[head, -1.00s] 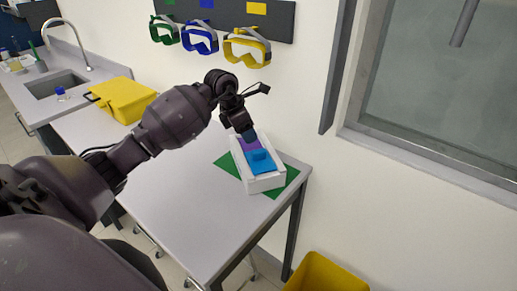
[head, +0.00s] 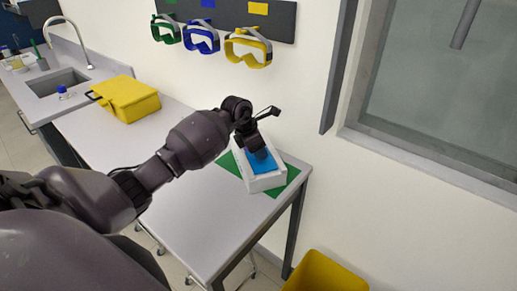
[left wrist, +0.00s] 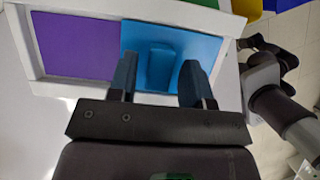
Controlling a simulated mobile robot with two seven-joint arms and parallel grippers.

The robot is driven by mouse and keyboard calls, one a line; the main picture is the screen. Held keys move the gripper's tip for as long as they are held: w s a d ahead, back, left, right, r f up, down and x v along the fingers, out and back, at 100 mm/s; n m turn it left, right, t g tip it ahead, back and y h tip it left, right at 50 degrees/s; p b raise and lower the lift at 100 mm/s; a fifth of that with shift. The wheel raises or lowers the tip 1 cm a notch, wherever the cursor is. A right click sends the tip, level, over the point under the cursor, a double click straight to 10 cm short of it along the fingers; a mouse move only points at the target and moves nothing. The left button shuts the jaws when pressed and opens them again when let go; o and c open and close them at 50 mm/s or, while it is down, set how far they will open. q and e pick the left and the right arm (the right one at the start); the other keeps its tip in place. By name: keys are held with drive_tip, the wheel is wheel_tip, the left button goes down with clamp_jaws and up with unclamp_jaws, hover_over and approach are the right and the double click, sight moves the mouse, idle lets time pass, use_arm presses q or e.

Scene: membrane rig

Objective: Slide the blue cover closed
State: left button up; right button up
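The blue cover (head: 266,166) lies in the white rectangular box (head: 266,184) on the table; my gripper hides part of it in the head view. In the left wrist view, the blue cover (left wrist: 195,42) fills the right part of the box opening, beside a purple area (left wrist: 75,45) on the left. A raised blue tab (left wrist: 160,66) stands on the cover. My left gripper (left wrist: 160,82) is open, with its fingertips on either side of the tab. I cannot tell whether they touch it. My right gripper is not in view.
The box stands on a green mat (head: 286,183) near the right end of the grey table (head: 200,215). A yellow case (head: 127,100) lies at the back left. Goggles (head: 248,48) hang on the wall, and a yellow bin (head: 325,272) stands below. The table's front area is clear.

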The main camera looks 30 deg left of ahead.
use_arm(q)
clamp_jaws()
drive_tip(key=w+a+b, duration=0.1)
drive_tip(key=a+b, duration=0.1)
drive_tip(key=w+a+b, duration=0.2)
drive_tip(key=b, duration=0.1)
drive_tip(key=w+a+b, duration=0.2)
drive_tip(key=a, duration=0.1)
drive_tip(key=shift+w+a+f, duration=0.1)
drive_tip(key=shift+w+f, duration=0.15)
drive_tip(key=shift+w+a+r+b, duration=0.15)
drive_tip(key=shift+w+a+b, duration=0.1)
drive_tip(key=shift+a+b, duration=0.15)
drive_tip(key=shift+r, duration=0.1)
drive_tip(key=shift+o, duration=0.9)
unclamp_jaws()
